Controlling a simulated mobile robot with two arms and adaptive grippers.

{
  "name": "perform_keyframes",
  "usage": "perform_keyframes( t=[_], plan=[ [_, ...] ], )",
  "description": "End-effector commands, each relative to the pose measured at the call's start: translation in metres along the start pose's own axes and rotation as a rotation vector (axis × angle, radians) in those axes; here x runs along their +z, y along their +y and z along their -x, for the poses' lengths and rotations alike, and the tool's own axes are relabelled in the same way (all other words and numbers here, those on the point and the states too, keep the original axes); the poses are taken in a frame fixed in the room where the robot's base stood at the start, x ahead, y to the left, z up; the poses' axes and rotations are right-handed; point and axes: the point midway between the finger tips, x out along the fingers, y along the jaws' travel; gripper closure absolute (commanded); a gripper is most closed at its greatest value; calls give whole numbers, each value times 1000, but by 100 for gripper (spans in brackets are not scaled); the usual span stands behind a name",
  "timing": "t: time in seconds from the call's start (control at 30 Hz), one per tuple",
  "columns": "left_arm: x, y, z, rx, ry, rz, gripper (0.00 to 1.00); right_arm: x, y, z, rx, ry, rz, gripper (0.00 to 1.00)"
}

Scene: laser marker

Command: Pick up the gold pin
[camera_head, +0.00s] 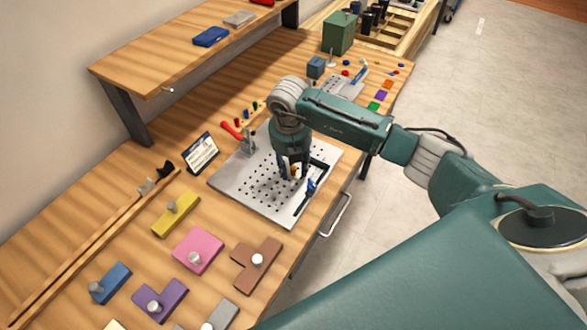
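The metal plate with rows of holes (240,180) lies on the wooden bench. My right gripper (293,174) points down over the right part of this plate. A small gold spot, which looks like the gold pin (295,168), shows at its dark fingers. The fingers partly hide it, and I cannot tell whether they are closed on it or only around it. My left gripper is not in view.
A blue clamp (311,186) and a black angled bar stand close to the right gripper. A red-handled clamp (235,133) is on the plate's far left. A small sign (201,153) stands left. Coloured blocks with knobs, such as the pink one (197,250), cover the near bench.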

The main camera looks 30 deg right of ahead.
Motion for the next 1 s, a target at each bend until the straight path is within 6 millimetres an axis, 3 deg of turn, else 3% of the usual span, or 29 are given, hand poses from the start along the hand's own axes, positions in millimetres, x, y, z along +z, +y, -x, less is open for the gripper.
perform_keyframes(
  t=[0.03,0.2,0.23,0.73,0.87,1.0],
  plan=[
    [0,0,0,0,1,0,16,0,0,0,0,0,0,64],
    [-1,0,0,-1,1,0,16,0,0,0,0,0,0,98],
    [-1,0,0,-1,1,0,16,0,0,0,0,0,0,100],
    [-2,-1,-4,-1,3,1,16,2,1,9,2,-1,-2,100],
    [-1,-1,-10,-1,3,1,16,4,1,26,4,-3,-2,100],
    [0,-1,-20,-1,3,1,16,9,2,58,7,-6,0,100]
  ],
)
